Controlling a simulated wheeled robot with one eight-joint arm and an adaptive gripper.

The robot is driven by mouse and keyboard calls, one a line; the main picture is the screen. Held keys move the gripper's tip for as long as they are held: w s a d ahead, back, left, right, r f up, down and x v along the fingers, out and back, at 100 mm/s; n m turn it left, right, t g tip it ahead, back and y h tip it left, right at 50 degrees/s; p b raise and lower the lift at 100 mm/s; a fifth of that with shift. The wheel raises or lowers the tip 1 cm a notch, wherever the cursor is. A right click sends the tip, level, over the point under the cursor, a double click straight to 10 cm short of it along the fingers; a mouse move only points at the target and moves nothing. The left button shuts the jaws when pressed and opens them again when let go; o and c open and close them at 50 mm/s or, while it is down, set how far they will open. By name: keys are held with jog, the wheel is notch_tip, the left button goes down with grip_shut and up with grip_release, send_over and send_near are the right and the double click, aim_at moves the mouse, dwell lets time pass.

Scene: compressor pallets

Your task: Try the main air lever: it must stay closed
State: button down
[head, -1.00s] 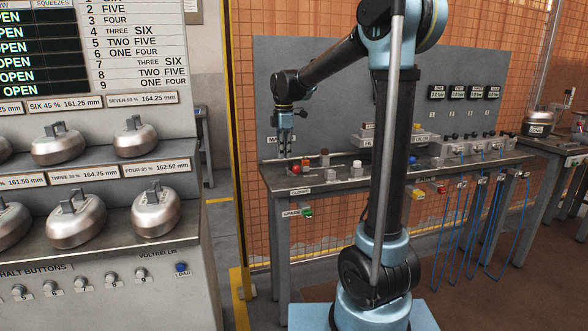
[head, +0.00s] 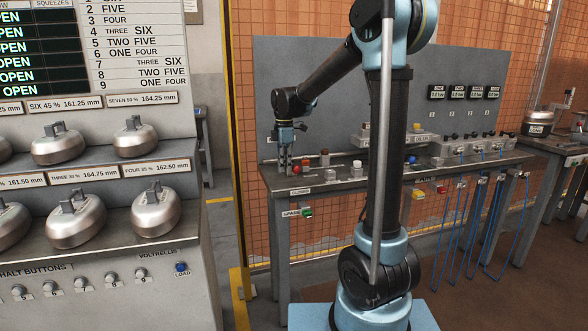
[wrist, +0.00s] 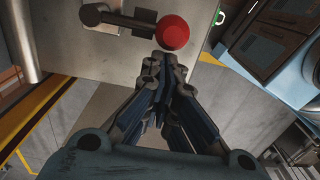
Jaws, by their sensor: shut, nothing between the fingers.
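The main air lever shows in the wrist view as a dark grey arm (wrist: 128,22) ending in a red ball knob (wrist: 173,32). In the head view the red knob (head: 296,170) is small, at the left end of the grey bench. My gripper (head: 284,172) points down just left of the knob. In the wrist view my gripper (wrist: 155,62) is shut and empty, its fingertips just below the knob. They look very close to it; I cannot tell whether they touch. A label below the knob, on the bench front, seems to read CLOSED (head: 300,190).
The grey bench (head: 340,181) carries small coloured buttons and blocks right of the lever. A grey back panel (head: 315,70) stands behind. Blue hoses (head: 450,225) hang at the right. A console with metal weights (head: 155,209) stands at left, before a yellow post (head: 238,130).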

jog(key=shift+w+d, duration=0.2)
jog(key=shift+d, duration=0.5)
jog(key=shift+a, duration=0.15)
dwell(0.3)
jog(key=shift+s+a, duration=0.2)
jog(key=shift+a, duration=0.5)
jog(key=shift+s+a, duration=0.2)
jog(key=shift+a, duration=0.45)
jog(key=shift+r, duration=3)
